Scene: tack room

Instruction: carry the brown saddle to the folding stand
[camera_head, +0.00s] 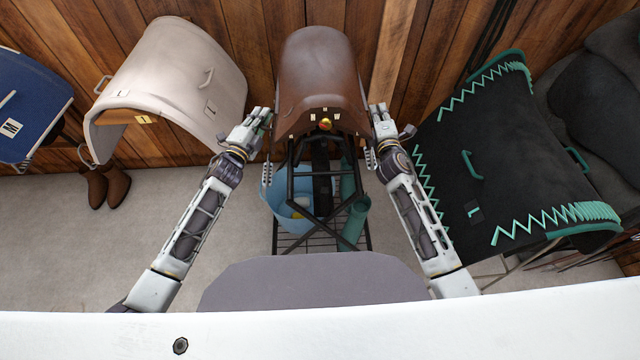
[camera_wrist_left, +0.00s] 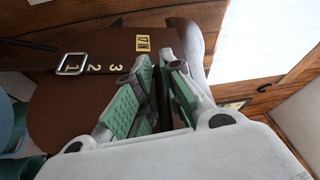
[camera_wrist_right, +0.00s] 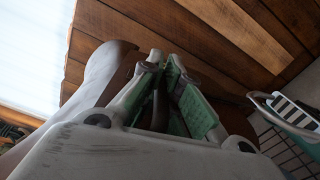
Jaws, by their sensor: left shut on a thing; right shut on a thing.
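The brown saddle (camera_head: 318,75) is at the back centre, against the wooden wall, directly over a black metal stand with crossed legs (camera_head: 290,190). Whether it rests on that stand or hangs just above it I cannot tell. My left gripper (camera_head: 262,118) is shut on the saddle's left side; the left wrist view shows its green-padded fingers (camera_wrist_left: 160,75) together beside a brown flap with a buckle and numbers. My right gripper (camera_head: 380,112) is shut on the saddle's right side; its fingers also show in the right wrist view (camera_wrist_right: 165,75), and the gripped part is mostly hidden.
A blue bucket (camera_head: 272,190) and a teal roll (camera_head: 355,215) are at the stand's lower part. A cream saddle (camera_head: 175,75) is at left, near brown boots (camera_head: 108,186) and a blue pad (camera_head: 30,105). A black teal-trimmed saddle (camera_head: 520,150) is at right, close to my right arm.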

